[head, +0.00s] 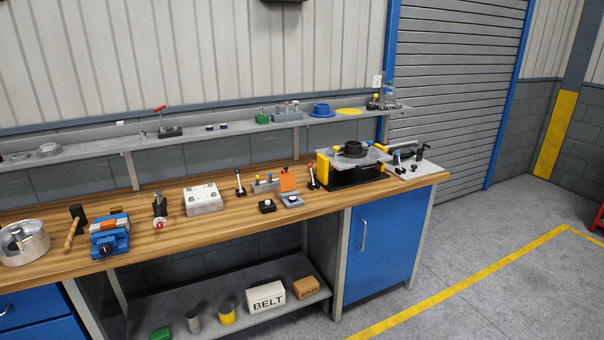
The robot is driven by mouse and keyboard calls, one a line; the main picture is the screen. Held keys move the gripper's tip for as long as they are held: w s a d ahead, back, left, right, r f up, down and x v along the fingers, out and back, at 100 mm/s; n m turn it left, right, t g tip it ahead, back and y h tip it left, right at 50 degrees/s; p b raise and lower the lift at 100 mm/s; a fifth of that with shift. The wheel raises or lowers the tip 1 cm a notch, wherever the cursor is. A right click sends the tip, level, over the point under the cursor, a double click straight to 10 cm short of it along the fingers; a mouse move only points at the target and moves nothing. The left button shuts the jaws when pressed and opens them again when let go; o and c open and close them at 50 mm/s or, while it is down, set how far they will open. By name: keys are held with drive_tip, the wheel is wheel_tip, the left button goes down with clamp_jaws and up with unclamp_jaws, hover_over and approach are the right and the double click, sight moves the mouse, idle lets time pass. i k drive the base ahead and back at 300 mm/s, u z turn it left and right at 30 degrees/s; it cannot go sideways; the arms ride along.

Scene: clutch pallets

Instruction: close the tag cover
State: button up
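A small grey box (292,201) sits on the wooden workbench (240,216), right of the middle of the bench. An orange flap (287,182) stands raised at its back edge, and I take this to be the tag cover, standing open. No tag label can be read at this size. My gripper is not in the head view.
A black push-button box (267,206) sits just left of the grey box. Levers with red knobs (312,177) stand on both sides behind it. A yellow-and-black fixture (350,175) is to the right, a white box (203,199) to the left. A shelf (220,132) runs above.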

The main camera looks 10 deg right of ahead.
sight(287, 180)
drive_tip(key=z, duration=0.05)
drive_tip(key=k, duration=0.2)
drive_tip(key=u, duration=0.2)
drive_tip(key=i, duration=0.9)
drive_tip(key=z, duration=1.75)
drive_tip(key=k, duration=0.1)
drive_tip(key=u, duration=3.35)
